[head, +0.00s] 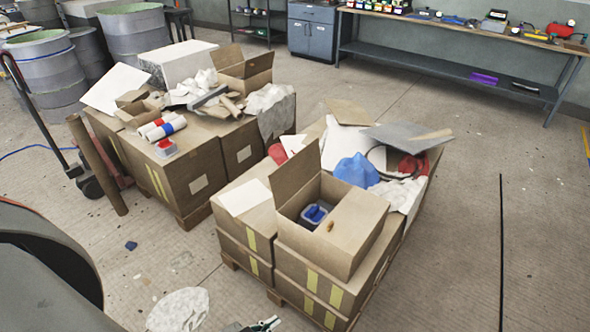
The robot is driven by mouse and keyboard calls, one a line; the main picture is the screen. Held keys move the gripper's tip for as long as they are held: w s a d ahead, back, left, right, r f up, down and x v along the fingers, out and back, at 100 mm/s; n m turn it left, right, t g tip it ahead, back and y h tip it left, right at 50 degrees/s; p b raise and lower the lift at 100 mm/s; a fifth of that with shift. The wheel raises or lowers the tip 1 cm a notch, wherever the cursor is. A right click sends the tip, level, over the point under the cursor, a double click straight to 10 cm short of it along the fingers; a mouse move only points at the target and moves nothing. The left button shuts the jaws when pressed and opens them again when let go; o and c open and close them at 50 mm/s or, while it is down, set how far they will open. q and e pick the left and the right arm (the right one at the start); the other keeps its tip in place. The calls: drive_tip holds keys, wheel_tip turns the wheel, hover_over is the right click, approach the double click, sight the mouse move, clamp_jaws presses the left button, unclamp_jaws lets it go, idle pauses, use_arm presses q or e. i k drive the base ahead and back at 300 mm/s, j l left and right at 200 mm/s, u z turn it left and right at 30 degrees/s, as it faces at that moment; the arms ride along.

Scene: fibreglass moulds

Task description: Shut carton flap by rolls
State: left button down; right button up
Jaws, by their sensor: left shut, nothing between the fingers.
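White rolls with red and blue ends (166,126) lie on the front of the left carton stack. Directly behind them is a small open brown carton (133,112) with a flap (131,97) standing up at an angle. Its inside is mostly hidden. My left gripper (268,324) just shows at the bottom edge, shut and empty, low in front of the right stack and well apart from the rolls and their carton. My right gripper is out of view.
A larger open carton (345,230) with a raised flap and a blue item inside stands on the right stack. Scraps and sheets crowd both stacks. A pallet jack (88,186) and a brown tube (97,165) stand left. Floor is open at right.

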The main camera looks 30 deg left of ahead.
sight(286, 181)
drive_tip(key=j+z, duration=0.2)
drive_tip(key=j, duration=0.4)
drive_tip(key=j+z, duration=0.2)
drive_tip(key=j, duration=0.35)
drive_tip(key=j+z, duration=0.2)
drive_tip(key=j, duration=0.4)
drive_tip(key=k+j+z, duration=0.2)
drive_tip(key=j, duration=0.35)
drive_tip(key=j+z, duration=0.2)
drive_tip(key=j, duration=0.4)
drive_tip(key=j+z, duration=0.1)
drive_tip(key=j, duration=0.35)
drive_tip(key=k+j+z, duration=0.1)
drive_tip(key=j, duration=0.35)
drive_tip(key=k+j+z, duration=0.1)
drive_tip(key=j, duration=0.35)
drive_tip(key=k+j+z, duration=0.1)
drive_tip(key=j, duration=0.35)
